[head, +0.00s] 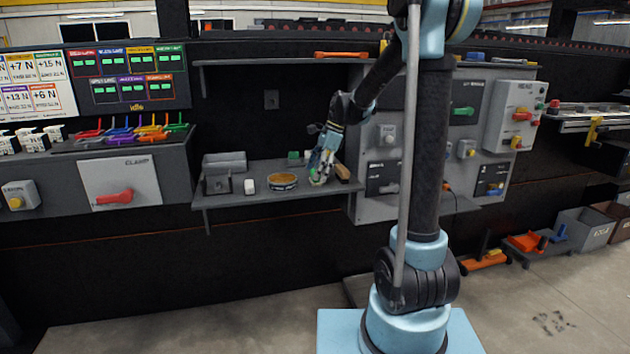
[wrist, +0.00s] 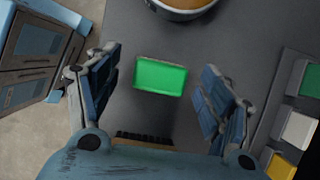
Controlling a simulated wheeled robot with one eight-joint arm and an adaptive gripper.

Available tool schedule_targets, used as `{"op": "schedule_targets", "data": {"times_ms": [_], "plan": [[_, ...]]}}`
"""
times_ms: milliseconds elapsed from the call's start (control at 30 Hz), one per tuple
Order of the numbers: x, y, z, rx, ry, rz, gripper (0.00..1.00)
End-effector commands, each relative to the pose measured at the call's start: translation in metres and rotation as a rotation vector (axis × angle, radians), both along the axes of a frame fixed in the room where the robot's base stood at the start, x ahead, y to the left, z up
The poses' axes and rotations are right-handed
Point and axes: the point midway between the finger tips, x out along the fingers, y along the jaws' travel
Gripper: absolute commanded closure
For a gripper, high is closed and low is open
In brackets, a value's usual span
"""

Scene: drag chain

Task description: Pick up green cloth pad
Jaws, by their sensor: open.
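The green cloth pad (wrist: 160,76) is a flat bright green rectangle on the grey shelf in the wrist view. In the head view it is mostly hidden by my gripper (head: 321,170), which is low over the shelf and points down. In the wrist view my gripper (wrist: 160,70) is open, with one finger to the left of the pad and one to the right. There are visible gaps between the fingers and the pad. Nothing is held.
A round tin (head: 283,181) stands left of my gripper on the shelf (head: 235,197). A wooden brush (head: 343,172) lies close on the right. A white block (head: 249,186) and grey bin (head: 224,162) are farther left. Green, white (wrist: 297,130) and yellow blocks line the back.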

Motion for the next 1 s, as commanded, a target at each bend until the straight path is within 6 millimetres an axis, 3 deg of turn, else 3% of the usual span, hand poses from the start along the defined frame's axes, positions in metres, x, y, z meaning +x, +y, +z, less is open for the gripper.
{"op": "schedule_targets", "data": {"times_ms": [133,400,600,1000], "plan": [[-0.0007,0.0044,-0.0109,0.0,0.0,0.001,0.27],[-0.0009,0.0047,-0.0125,0.0,-0.001,0.0,0.29],[-0.0009,0.0046,-0.0123,0.0,-0.001,0.0,0.74],[-0.0009,0.0046,-0.0086,0.0,-0.001,0.0,0.74]]}}
